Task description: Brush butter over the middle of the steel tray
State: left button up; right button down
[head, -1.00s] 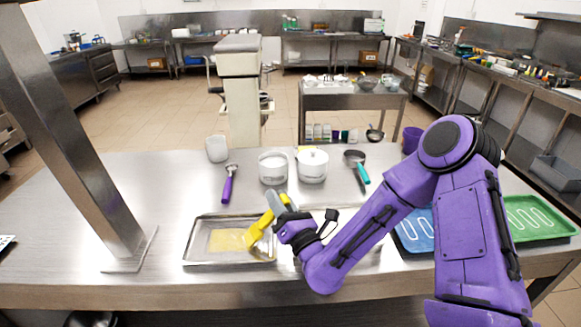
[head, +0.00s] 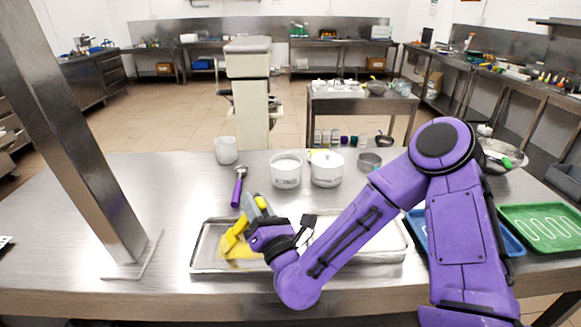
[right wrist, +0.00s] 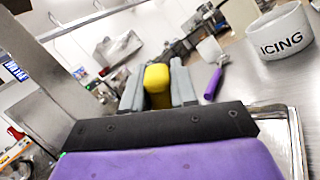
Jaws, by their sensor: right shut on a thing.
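My right gripper (head: 257,215) is shut on the yellow handle of a brush (head: 234,240). The brush is tilted, with its head low over the left part of the steel tray (head: 205,268). A yellow butter patch (head: 242,263) shows on the tray floor beneath it. I cannot tell whether the brush head touches the tray. In the right wrist view the yellow handle (right wrist: 157,84) sits between the two grey fingers, and the brush head is hidden. My right forearm hides part of the tray area. My left gripper is not in view.
A green tray (head: 545,228) and a blue tray (head: 511,240) lie right. A steel post (head: 85,140) stands left.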

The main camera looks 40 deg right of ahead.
aim_at(244, 215)
jog(key=shift+w+a+f, duration=0.1)
jog(key=shift+w+a, duration=0.1)
jog(key=shift+a, duration=0.15)
jog(key=shift+w+a+b, duration=0.45)
jog(key=shift+a+b, duration=0.1)
jog(key=shift+a, duration=0.2)
notch_tip(244, 215, up, 4)
jog(key=p, duration=0.3)
jog(key=shift+d, duration=0.1)
jog(key=shift+w+a+r+p, duration=0.1)
jog(key=shift+r+p, duration=0.3)
jog(key=shift+r, duration=0.2)
jog(key=shift+w+a+r+p, duration=0.1)
jog(key=shift+r+p, duration=0.25)
jog(key=shift+r, duration=0.25)
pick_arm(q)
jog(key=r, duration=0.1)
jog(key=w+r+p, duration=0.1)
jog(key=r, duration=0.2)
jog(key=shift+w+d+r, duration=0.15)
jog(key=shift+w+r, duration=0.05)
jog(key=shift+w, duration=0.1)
pick_arm(e)
notch_tip(244, 215, up, 2)
jog(key=shift+s+d, duration=0.1)
jog(key=shift+s, duration=0.05)
